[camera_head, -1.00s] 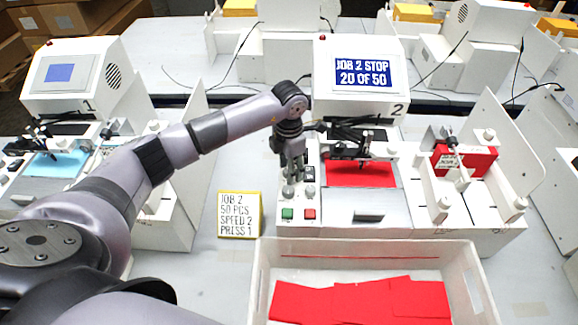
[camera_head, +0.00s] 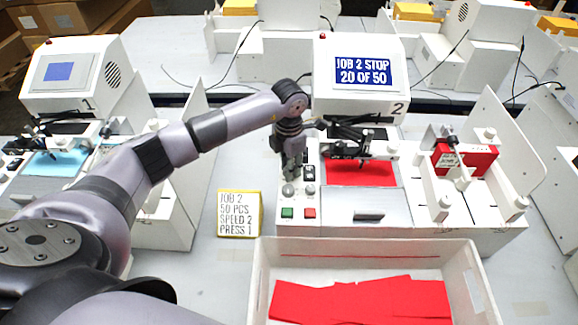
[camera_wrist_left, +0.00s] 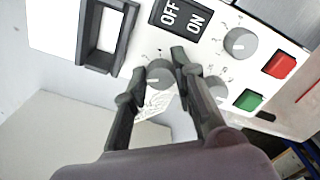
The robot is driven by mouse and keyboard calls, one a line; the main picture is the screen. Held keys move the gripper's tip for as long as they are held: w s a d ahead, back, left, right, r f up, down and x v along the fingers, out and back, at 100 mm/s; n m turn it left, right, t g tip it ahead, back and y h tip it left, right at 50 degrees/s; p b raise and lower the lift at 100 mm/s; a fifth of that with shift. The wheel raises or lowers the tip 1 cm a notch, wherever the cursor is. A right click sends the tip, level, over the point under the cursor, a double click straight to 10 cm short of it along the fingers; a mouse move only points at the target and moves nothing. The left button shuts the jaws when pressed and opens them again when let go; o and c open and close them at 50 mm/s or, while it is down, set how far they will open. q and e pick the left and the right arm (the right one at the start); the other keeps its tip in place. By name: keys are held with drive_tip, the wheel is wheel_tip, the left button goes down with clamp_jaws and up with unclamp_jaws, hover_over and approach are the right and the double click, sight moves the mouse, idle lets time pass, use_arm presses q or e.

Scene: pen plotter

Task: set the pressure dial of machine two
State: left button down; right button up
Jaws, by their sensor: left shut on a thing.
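Machine two (camera_head: 372,52) has a screen reading "JOB 2 STOP 20 OF 50". Its control panel holds grey dials, a rocker switch (camera_head: 309,173), a green button (camera_head: 287,212) and a red button (camera_head: 310,212). My left gripper (camera_head: 291,177) points down at the panel's upper left dial and hides it there. In the left wrist view, my left gripper (camera_wrist_left: 157,69) is shut on this grey dial (camera_wrist_left: 160,75), one finger on each side. Two other dials (camera_wrist_left: 240,42) (camera_wrist_left: 213,88) stand free. The small dial labels are unreadable. My right gripper is out of view.
A yellow-edged card (camera_head: 239,213) reads "JOB 2, 50 PCS, SPEED 2, PRESS 1". A white bin (camera_head: 360,250) with red sheets stands in front. Machine one (camera_head: 72,75) is at left. The OFF/ON rocker (camera_wrist_left: 181,19) sits close beside the held dial.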

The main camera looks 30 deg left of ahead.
use_arm(q)
drive_tip(key=n+b, duration=0.2)
drive_tip(key=n, duration=0.1)
drive_tip(key=shift+a, duration=0.1)
drive_tip(key=shift+n+b, duration=0.85)
drive_tip(key=shift+n, duration=1.85)
drive_tip(key=shift+w+r, duration=0.1)
drive_tip(key=c, duration=1.3)
unclamp_jaws()
wheel_tip(320, 180, up, 12)
drive_tip(key=shift+f, duration=0.1)
